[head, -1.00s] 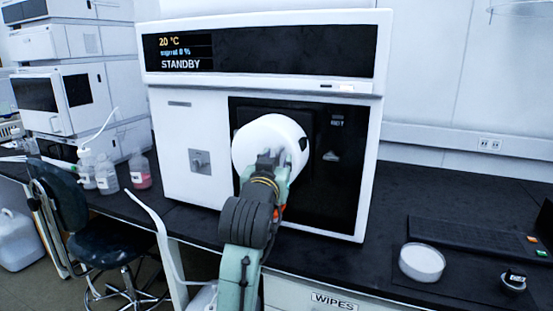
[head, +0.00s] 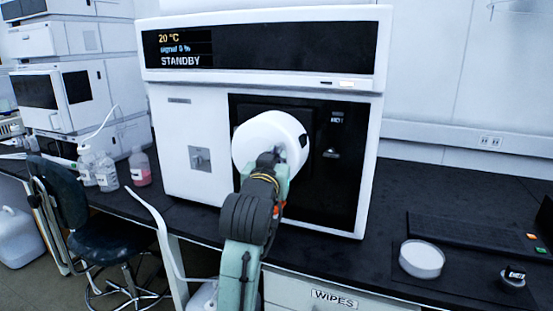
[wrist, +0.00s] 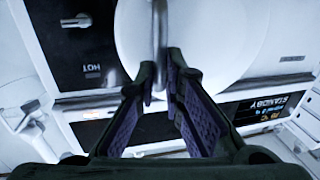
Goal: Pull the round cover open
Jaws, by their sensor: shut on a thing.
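The round white cover (head: 256,136) sits on the dark front panel of the white instrument (head: 185,140). It stands out from the panel like a short drum and looks closed. In the wrist view the cover (wrist: 215,35) fills the top middle, with a slim upright bar handle (wrist: 160,28) on its face. My gripper (head: 271,157) is in front of the cover. In the wrist view my gripper (wrist: 164,76) has its two fingertips on either side of the handle's lower end, shut on it.
A small latch (head: 330,153) is on the panel right of the cover. The display (head: 181,50) reads 20 °C and STANDBY. A white dish (head: 421,260) and a keyboard (head: 470,243) lie on the dark bench at right. A chair (head: 95,225) and bottles (head: 105,172) are at left.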

